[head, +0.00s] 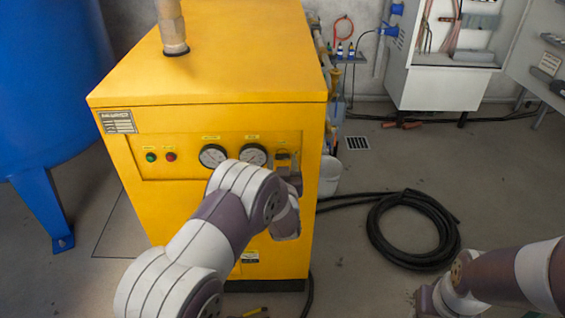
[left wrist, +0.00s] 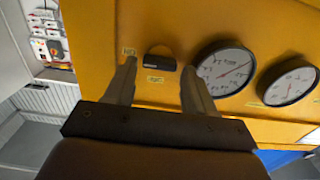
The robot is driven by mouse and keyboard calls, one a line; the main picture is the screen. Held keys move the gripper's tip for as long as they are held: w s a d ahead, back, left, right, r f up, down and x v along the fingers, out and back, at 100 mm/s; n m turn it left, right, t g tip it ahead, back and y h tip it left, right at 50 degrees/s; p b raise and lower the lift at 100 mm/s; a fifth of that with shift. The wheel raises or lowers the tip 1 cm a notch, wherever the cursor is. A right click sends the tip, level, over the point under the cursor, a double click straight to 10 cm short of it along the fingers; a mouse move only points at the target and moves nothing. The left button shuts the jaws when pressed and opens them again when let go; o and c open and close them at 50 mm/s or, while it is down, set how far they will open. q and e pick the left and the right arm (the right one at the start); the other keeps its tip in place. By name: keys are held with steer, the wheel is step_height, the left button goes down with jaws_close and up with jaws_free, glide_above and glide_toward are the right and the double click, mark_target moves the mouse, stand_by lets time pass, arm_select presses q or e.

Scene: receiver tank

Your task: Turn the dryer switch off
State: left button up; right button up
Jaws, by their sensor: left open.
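The yellow dryer (head: 210,75) stands in front of me, with two round gauges on its front panel. The dryer switch (left wrist: 160,61) is a small dark piece at the end of the panel, beside the gauges, with a yellow label on either side of it. My left gripper (head: 287,165) is at the right end of the panel, in front of the switch. In the left wrist view its two fingers are spread, with the switch showing between their tips. I cannot tell whether they touch it. In the head view my arm largely hides the switch. My right gripper is not in view.
A green button (head: 151,157) and a red button (head: 171,156) sit at the panel's left. A blue tank (head: 50,90) stands at the left. A coiled black hose (head: 440,225) lies on the floor at right. An open grey cabinet (head: 440,85) is behind.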

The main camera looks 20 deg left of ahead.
arm_select(q)
steer(key=shift+w+a, duration=0.1)
steer(key=shift+w, duration=0.4)
steer(key=c, duration=0.8)
